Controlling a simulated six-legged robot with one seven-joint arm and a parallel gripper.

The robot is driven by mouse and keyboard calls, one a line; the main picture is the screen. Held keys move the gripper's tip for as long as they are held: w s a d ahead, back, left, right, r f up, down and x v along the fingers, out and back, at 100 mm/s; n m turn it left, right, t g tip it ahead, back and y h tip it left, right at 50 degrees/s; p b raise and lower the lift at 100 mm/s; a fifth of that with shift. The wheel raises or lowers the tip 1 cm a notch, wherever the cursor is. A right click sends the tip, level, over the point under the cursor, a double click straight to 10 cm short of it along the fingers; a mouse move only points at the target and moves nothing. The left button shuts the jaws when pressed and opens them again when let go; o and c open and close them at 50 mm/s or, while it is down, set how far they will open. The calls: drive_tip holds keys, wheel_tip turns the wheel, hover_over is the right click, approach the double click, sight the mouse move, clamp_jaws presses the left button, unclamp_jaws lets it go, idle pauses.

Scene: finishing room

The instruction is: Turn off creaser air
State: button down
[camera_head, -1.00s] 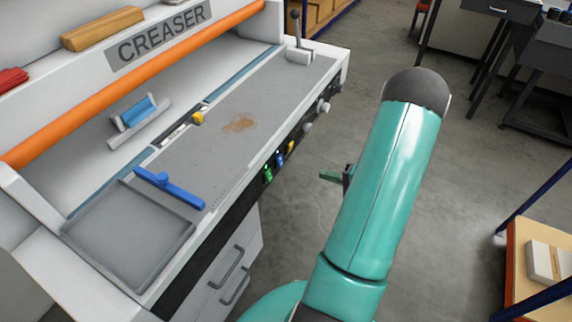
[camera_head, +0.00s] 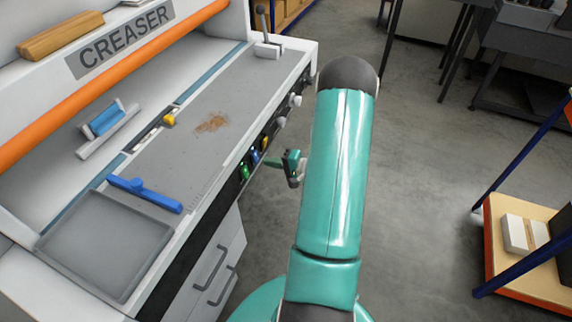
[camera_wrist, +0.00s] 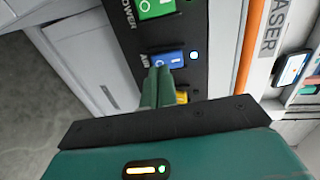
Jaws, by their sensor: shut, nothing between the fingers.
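The creaser (camera_head: 125,42) is a white machine with an orange bar, on the left of the head view. Its dark front panel carries a green switch (camera_head: 244,171), a blue switch (camera_head: 255,157) and a yellow switch (camera_head: 265,143). In the wrist view the blue rocker (camera_wrist: 175,59) has a small label that seems to read AIR and a lit lamp (camera_wrist: 194,57) beside it. My gripper (camera_wrist: 160,70) is shut and empty, its green fingertips at the blue rocker's lower edge; contact cannot be told. My gripper also shows in the head view (camera_head: 272,162).
The green POWER rocker (camera_wrist: 156,8) sits just above the blue one. The yellow switch (camera_wrist: 182,97) is partly hidden by my fingers. Grey knobs (camera_head: 280,122) continue along the panel. Drawers (camera_head: 215,265) lie below. Open floor and a shelf (camera_head: 500,285) are to the right.

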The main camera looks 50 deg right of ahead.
drive_tip(key=shift+x, duration=1)
drive_tip(key=shift+w, duration=0.1)
